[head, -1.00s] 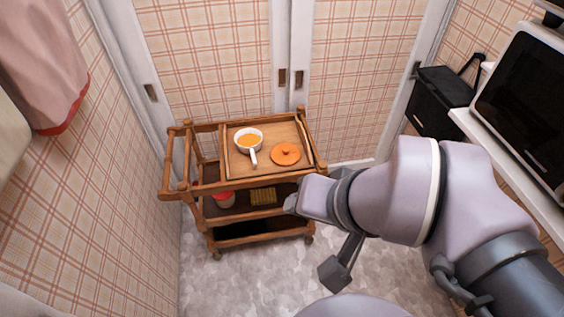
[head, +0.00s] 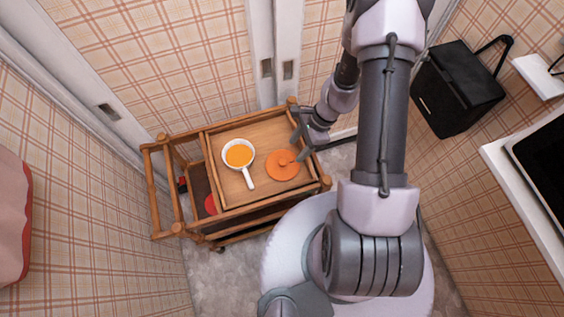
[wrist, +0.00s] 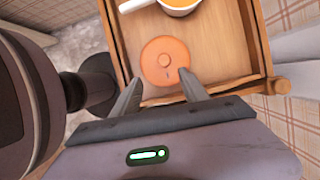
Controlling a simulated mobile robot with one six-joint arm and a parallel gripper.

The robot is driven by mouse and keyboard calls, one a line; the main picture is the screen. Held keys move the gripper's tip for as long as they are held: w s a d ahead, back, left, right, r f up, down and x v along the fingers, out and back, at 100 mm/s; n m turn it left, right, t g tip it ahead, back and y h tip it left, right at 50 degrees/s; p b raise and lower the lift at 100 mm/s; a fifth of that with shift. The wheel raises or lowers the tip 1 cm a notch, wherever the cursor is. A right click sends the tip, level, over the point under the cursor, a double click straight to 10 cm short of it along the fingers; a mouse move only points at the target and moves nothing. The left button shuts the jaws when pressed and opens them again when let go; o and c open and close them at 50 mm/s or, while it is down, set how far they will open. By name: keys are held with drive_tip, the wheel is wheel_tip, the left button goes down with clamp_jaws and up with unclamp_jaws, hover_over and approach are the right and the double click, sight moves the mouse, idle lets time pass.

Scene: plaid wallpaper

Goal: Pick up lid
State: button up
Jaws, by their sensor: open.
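The orange lid (head: 284,165) lies flat on the wooden tray (head: 232,196) on top of the cart, with a small round knob at its middle. In the wrist view the lid (wrist: 166,62) is just beyond my fingertips, and its near edge reaches between them. My gripper (head: 297,148) is open and empty at the lid's right side in the head view. In the wrist view my gripper (wrist: 160,78) has its two fingers spread on either side of the lid's near part. I cannot tell whether they touch it.
A white pan (head: 239,156) with orange contents stands on the tray left of the lid, its handle pointing toward the front. The wooden cart (head: 158,190) has rails and a lower shelf with a red item (head: 211,204).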

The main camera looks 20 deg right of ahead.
sight(283, 162)
drive_tip(key=b+x, duration=0.1)
drive_tip(key=x, duration=0.3)
drive_tip(key=shift+f, duration=0.25)
drive_tip(key=b+x, duration=0.1)
drive_tip(key=x, duration=0.1)
drive_tip(key=b+x, duration=0.1)
drive_tip(key=x, duration=0.1)
drive_tip(key=w+b+x, duration=0.1)
drive_tip(key=x, duration=0.1)
drive_tip(key=shift+a+r+b, duration=0.15)
drive_tip(key=shift+a+b, duration=0.05)
drive_tip(key=shift+b, duration=0.1)
drive_tip(key=shift+r, duration=0.1)
clamp_jaws()
